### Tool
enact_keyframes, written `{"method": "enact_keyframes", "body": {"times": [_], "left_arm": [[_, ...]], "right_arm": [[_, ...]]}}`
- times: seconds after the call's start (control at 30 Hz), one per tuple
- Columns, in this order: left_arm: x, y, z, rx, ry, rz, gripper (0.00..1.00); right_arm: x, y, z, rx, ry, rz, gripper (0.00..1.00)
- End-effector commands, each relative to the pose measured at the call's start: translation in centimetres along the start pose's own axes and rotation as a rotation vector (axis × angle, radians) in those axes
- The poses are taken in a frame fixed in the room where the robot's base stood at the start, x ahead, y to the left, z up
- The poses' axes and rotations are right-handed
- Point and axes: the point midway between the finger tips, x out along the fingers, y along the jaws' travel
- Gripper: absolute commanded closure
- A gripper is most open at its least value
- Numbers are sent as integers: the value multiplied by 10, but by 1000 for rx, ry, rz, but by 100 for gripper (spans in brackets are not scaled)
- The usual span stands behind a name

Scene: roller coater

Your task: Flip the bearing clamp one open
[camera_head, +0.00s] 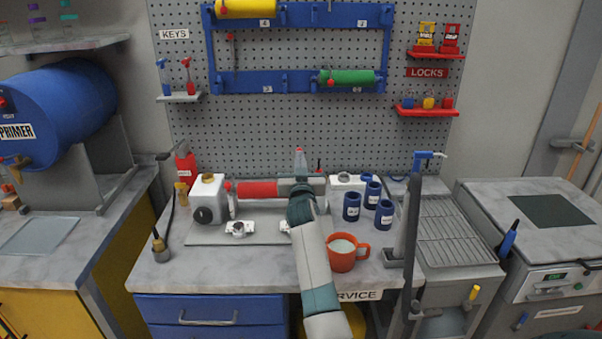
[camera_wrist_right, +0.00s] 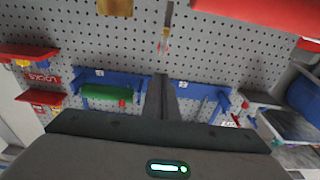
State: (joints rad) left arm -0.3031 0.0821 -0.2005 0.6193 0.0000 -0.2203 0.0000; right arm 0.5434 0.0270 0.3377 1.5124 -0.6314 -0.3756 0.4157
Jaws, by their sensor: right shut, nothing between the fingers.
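The roller coater stands on the bench, with a white housing and dark knob (camera_head: 207,200) at left and a red roller (camera_head: 257,190) across it. In front of it, a small white clamp-like block (camera_head: 240,229) sits on the grey plate (camera_head: 205,238). A second such block (camera_head: 286,225) is partly hidden by my right arm. I cannot tell which is clamp one, or whether either is open. My right gripper (camera_head: 300,155) is above the right part of the coater, pointing at the pegboard, shut and empty. Its closed fingers (camera_wrist_right: 161,90) show in the right wrist view. My left gripper is not in view.
An orange mug (camera_head: 343,252) stands close to the right of my right arm. Several blue cups (camera_head: 352,206) stand behind it. A blue rack (camera_head: 298,14) with a green roller (camera_head: 347,77) hangs on the pegboard. A dark upright post (camera_head: 411,230) stands farther right.

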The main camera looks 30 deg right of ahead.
Motion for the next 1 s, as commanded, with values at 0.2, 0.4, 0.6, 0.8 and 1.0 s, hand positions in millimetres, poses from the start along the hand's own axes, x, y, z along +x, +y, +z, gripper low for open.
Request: {"method": "enact_keyframes", "body": {"times": [0.2,0.4,0.6,0.8,1.0], "left_arm": [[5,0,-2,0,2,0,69],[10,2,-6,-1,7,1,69],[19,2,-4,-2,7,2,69],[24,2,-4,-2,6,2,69],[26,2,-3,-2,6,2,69]], "right_arm": [[-14,-1,-2,0,0,-1,100],[-32,0,-7,0,0,-1,100],[-60,0,-16,1,2,-2,100],[-82,0,-23,1,0,-1,100],[-90,-1,-27,0,-1,-2,100]]}}
